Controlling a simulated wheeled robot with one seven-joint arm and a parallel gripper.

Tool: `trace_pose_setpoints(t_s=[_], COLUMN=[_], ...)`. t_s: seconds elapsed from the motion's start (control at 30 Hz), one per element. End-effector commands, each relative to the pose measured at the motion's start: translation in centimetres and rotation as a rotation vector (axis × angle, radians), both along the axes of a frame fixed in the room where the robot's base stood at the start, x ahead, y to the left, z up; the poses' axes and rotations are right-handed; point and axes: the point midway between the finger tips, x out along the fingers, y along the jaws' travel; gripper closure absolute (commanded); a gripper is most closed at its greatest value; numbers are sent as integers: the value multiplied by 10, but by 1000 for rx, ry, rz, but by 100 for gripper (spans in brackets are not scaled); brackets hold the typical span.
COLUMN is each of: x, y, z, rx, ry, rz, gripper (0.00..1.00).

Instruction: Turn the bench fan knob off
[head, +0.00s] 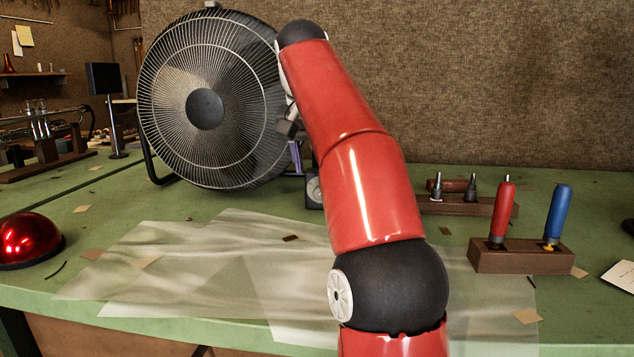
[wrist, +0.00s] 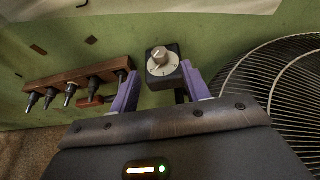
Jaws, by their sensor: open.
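The bench fan (head: 205,108) is a large black round fan with a wire guard, standing at the back left of the green bench. Its control box, a small dark box (head: 314,190), stands to the right of the fan, partly hidden by my arm. In the wrist view the box carries a pale round knob (wrist: 160,58) with a dial face. My gripper (wrist: 160,71) is open, with its purple fingers to the left and right of the box and knob in that view. I cannot tell whether they touch it. In the head view one purple finger (head: 296,156) shows just above the box.
The fan guard (wrist: 275,85) is close on the right in the wrist view. A wooden tool rack (wrist: 80,85) stands at left there. A block with red and blue handled tools (head: 522,255) is at right. A red dome (head: 28,240) and translucent sheets (head: 190,275) lie in front.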

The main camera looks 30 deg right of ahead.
Motion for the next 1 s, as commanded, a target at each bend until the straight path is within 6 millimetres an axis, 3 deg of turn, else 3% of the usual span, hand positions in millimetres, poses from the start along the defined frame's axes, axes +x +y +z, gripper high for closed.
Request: trace_pose_setpoints(t_s=[0.4,0.77,1.0], x=[16,18,19], y=[-15,-16,-16], z=[-53,-60,-60], rx=[-1,-2,-2], ry=[2,0,0], rz=[-4,-3,-3], gripper=[53,53,81])
